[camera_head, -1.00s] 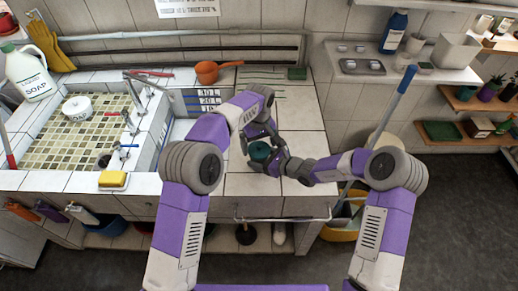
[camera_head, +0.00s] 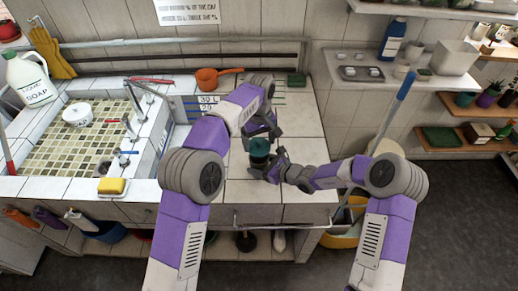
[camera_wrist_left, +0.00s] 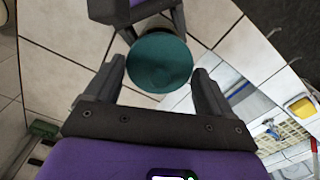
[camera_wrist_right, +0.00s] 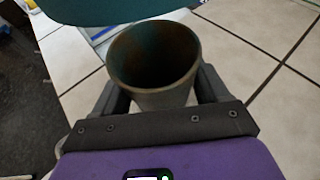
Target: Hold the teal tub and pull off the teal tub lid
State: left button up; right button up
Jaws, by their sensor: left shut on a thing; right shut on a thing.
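The teal lid (camera_head: 259,146) is between the fingers of my left gripper (camera_head: 264,132), which is shut on it. From above it is a round teal disc (camera_wrist_left: 160,62) in the left wrist view. Below it, the teal tub (camera_head: 259,162) is held by my right gripper (camera_head: 272,168), shut around its side. In the right wrist view the tub (camera_wrist_right: 154,68) is uncovered, with its round rim and dark inside showing. The lid (camera_wrist_right: 120,8) hangs above the tub, apart from the rim, at the top of that view.
The tiled counter (camera_head: 298,125) around the tub is mostly clear. An orange pot (camera_head: 208,78) and a green sponge (camera_head: 296,79) lie at the back. The tiled sink (camera_head: 70,143) with its taps, a yellow sponge (camera_head: 112,187) and a soap jug (camera_head: 32,80) are at the left.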

aim_at(259, 142)
pick_arm(q)
jog(key=shift+r, duration=2.3)
pick_arm(e)
jog(key=o, duration=1.1)
jog(key=shift+o, duration=0.2)
jog(key=v, duration=1.2)
jog(key=shift+s, duration=0.1)
